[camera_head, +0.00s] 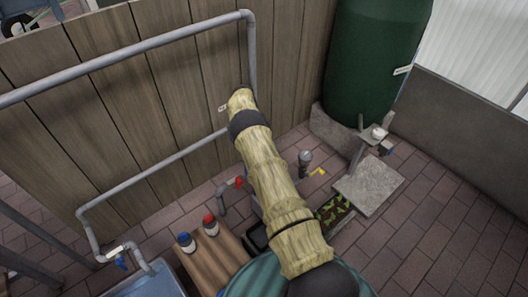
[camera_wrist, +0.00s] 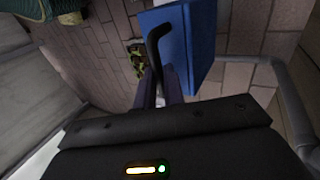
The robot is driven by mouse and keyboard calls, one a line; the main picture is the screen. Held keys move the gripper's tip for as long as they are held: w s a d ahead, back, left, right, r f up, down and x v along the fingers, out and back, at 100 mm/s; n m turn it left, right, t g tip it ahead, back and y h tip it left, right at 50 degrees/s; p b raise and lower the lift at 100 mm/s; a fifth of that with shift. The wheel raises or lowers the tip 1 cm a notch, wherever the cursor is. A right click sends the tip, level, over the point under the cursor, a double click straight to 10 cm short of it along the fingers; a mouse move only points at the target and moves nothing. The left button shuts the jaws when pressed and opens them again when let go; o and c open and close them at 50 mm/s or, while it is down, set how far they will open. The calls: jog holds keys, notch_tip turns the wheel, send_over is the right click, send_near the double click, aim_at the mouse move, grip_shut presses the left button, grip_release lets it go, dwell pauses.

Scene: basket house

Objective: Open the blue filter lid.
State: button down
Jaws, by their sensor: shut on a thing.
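The blue filter lid (camera_wrist: 202,42) shows in the wrist view as a flat blue panel just beyond my fingers, right of the picture's middle. A curved black handle (camera_wrist: 156,42) stands at its left edge. My gripper (camera_wrist: 162,82) is shut on this handle, with one dark finger on each side of it. The exact contact is dim and partly hidden by the wrist housing. In the head view my tan, bamboo-like arm covers the gripper, and I cannot make out the lid. A dark open-topped box (camera_head: 258,236) shows partly beside the arm.
A wooden bench (camera_head: 213,262) with two small jars stands left of the arm. Grey pipes (camera_head: 150,170) run along the wooden fence. A green tank (camera_head: 375,60), a grey slab (camera_head: 368,185) and a planter (camera_head: 335,210) lie to the right. Brick paving (camera_head: 450,220) is clear at far right.

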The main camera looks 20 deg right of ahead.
jog(key=shift+w+a+f+b, duration=0.2)
jog(key=shift+w+f+b, duration=0.4)
jog(key=shift+b, duration=0.8)
jog(key=shift+w+r, duration=0.2)
jog(key=shift+w, duration=0.05)
jog(key=shift+a, duration=0.1)
jog(key=c, duration=1.5)
grip_release()
jog(key=shift+r, duration=0.1)
notch_tip(320, 180, up, 10)
jog(key=p, duration=0.4)
jog(key=shift+p, duration=0.3)
